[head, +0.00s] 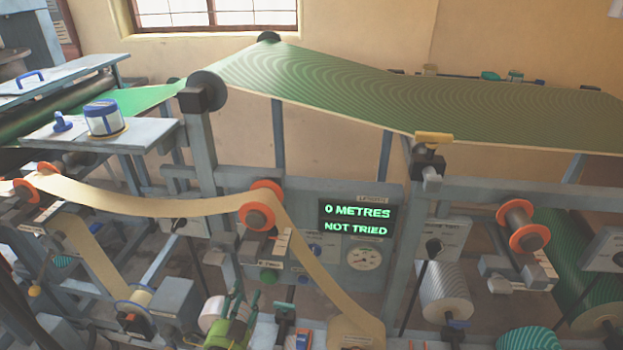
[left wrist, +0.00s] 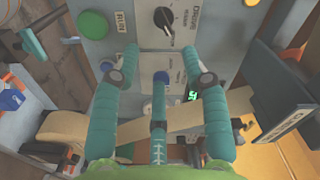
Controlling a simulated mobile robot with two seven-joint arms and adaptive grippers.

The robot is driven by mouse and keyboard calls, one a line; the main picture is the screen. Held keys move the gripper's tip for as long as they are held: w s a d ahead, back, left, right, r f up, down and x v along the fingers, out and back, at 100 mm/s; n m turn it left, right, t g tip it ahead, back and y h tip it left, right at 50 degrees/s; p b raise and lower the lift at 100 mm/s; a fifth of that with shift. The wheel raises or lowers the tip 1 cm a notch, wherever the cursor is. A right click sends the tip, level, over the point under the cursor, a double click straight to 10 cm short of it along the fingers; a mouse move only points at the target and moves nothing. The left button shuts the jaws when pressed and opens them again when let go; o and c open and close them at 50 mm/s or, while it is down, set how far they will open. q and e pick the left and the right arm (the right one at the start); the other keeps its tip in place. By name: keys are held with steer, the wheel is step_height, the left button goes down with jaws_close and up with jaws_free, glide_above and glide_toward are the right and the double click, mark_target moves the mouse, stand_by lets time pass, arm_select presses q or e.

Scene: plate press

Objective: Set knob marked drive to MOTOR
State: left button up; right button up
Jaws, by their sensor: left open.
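The knob marked DRIVE (left wrist: 163,18) is a black dial on a pale panel at the top of the left wrist view. Its pointer end is toward the lower right in that view. The small position words beside it are too blurred to read. My left gripper (head: 243,298) has green fingers and is low in the head view, in front of the machine panel. In the left wrist view its teal fingers (left wrist: 162,62) are spread and empty, reaching toward the panel, with the knob apart from them beyond the tips. My right gripper is not in view.
A green button marked RUN (left wrist: 90,76) and a blue button (left wrist: 161,77) are near the knob. A display (head: 356,219) reads "0 METRES NOT TRIED". A tan web (head: 150,205) runs over orange-flanged rollers and down past the panel, close to my left gripper.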

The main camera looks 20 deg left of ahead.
arm_select(q)
steer(key=s+d+f+n+g+h+p, duration=0.1)
steer(key=s+d+f+g+p, duration=0.2)
steer(key=f, duration=0.5)
steer(key=s+d+f+n+g+h, duration=0.2)
steer(key=s+d+f, duration=0.1)
steer(key=s+f, duration=0.3)
steer(key=s+d+f+n+g+h+p, duration=0.1)
steer(key=s+d+f+g+p, duration=0.2)
steer(key=f, duration=0.6)
steer(key=s+f+n+g, duration=0.1)
steer(key=s+f+g, duration=0.3)
steer(key=s, duration=0.8)
steer(key=s+d+f+n+g+p, duration=0.1)
steer(key=s+f+g, duration=0.3)
steer(key=s, duration=0.9)
steer(key=shift+s+d+f+n, duration=0.15)
steer(key=shift+f+n, duration=0.35)
steer(key=shift+f, duration=0.4)
